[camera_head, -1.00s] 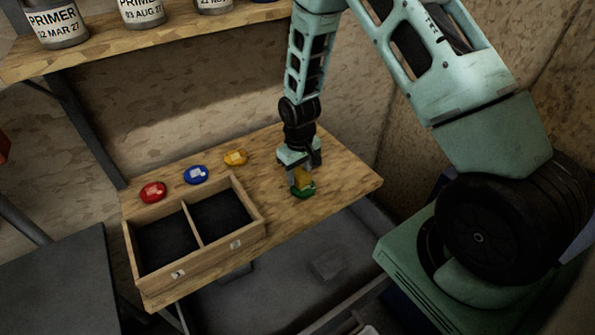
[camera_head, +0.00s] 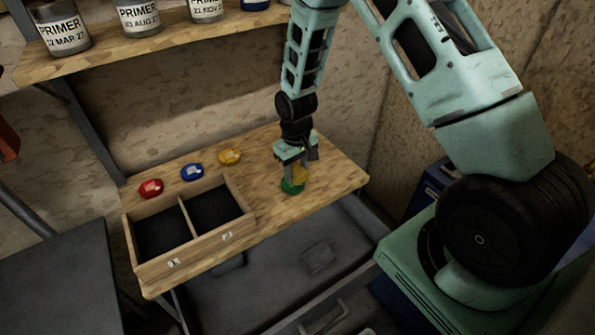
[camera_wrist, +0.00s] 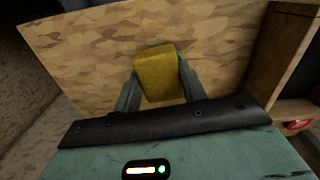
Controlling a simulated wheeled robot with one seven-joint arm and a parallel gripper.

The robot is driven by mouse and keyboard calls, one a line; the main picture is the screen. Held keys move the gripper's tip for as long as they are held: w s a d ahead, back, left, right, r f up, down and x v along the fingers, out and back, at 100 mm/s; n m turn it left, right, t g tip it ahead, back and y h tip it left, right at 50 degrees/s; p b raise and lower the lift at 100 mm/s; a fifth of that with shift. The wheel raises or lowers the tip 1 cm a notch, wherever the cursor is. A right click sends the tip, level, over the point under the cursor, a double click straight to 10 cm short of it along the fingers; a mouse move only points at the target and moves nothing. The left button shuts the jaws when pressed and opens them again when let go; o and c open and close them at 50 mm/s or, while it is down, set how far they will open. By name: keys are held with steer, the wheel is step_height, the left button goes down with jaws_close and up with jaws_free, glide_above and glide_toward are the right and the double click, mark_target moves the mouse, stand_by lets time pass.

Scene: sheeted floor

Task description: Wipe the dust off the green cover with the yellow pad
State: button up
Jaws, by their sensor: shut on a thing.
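My gripper (camera_head: 297,168) is shut on the yellow pad (camera_head: 300,174) at the right part of the wooden bench. The pad is also between my fingers in the wrist view (camera_wrist: 157,73). The green cover (camera_head: 292,187) lies on the bench just under the pad, partly hidden by it; in the wrist view only a sliver of green shows at the pad's right edge. I cannot tell whether the pad touches the cover. No pale dust patch is clear on the visible part of the green cover. Red (camera_head: 151,187), blue (camera_head: 192,172) and yellow (camera_head: 230,157) covers with pale patches lie behind the box.
An open wooden box with two dark compartments (camera_head: 228,238) stands at the bench's front left. A shelf (camera_head: 150,42) with primer cans (camera_head: 139,17) hangs above the back. The bench top (camera_head: 330,178) is bare right of the green cover.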

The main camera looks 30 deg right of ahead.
mark_target(296, 169)
steer(key=shift+r+p, duration=1.2)
steer(key=shift+r, duration=0.9)
